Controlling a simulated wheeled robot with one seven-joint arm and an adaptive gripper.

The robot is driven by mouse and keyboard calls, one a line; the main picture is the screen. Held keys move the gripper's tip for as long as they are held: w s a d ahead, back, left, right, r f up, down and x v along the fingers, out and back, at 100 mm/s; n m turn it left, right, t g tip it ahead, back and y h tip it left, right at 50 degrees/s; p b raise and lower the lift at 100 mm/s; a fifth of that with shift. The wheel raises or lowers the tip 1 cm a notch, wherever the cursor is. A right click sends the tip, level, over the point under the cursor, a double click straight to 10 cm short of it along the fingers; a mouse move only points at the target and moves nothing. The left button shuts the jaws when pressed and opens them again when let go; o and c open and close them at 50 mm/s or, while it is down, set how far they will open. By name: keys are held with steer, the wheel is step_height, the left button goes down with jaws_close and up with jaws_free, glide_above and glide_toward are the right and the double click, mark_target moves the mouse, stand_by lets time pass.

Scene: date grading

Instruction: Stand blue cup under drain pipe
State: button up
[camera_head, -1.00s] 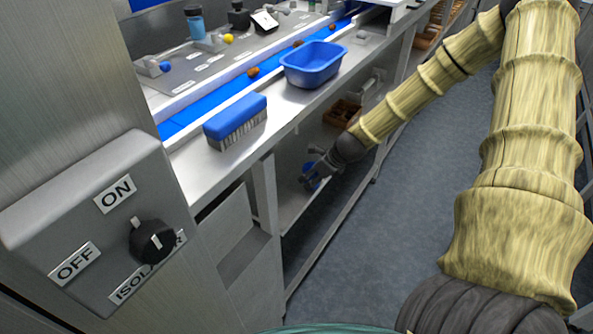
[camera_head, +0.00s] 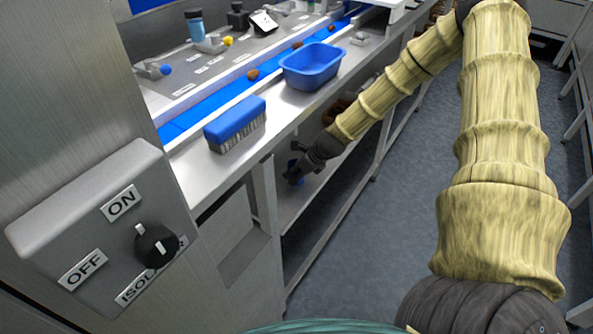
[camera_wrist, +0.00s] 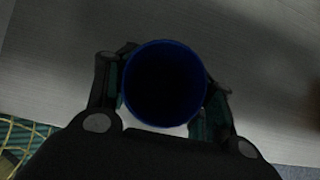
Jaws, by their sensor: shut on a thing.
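The blue cup (camera_wrist: 165,85) shows in the wrist view with its round open mouth facing the camera and its inside dark. My gripper (camera_wrist: 163,95) is shut on it, one finger on each side. In the head view my gripper (camera_head: 293,176) is under the workbench at the lower shelf, and only a small blue bit of the cup (camera_head: 293,163) shows beside it. I cannot tell whether the cup touches the shelf. I cannot make out the drain pipe in either view.
The lower shelf (camera_head: 290,212) runs under the bench. On the bench top stand a blue-backed brush (camera_head: 236,122) and a blue tub (camera_head: 312,66), beside a blue conveyor belt (camera_head: 205,119) carrying brown dates. An isolator switch box (camera_head: 110,230) is at the near left. The grey floor (camera_head: 390,215) is clear.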

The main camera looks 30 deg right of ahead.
steer(key=shift+a, duration=0.15)
steer(key=shift+f, duration=0.2)
steer(key=o, duration=0.9)
steer(key=shift+r, duration=0.15)
steer(key=shift+s+r, duration=0.15)
steer(key=shift+r, duration=0.4)
steer(key=shift+b+v, duration=0.55)
steer(key=shift+v, duration=4.95)
steer(key=shift+f, duration=0.1)
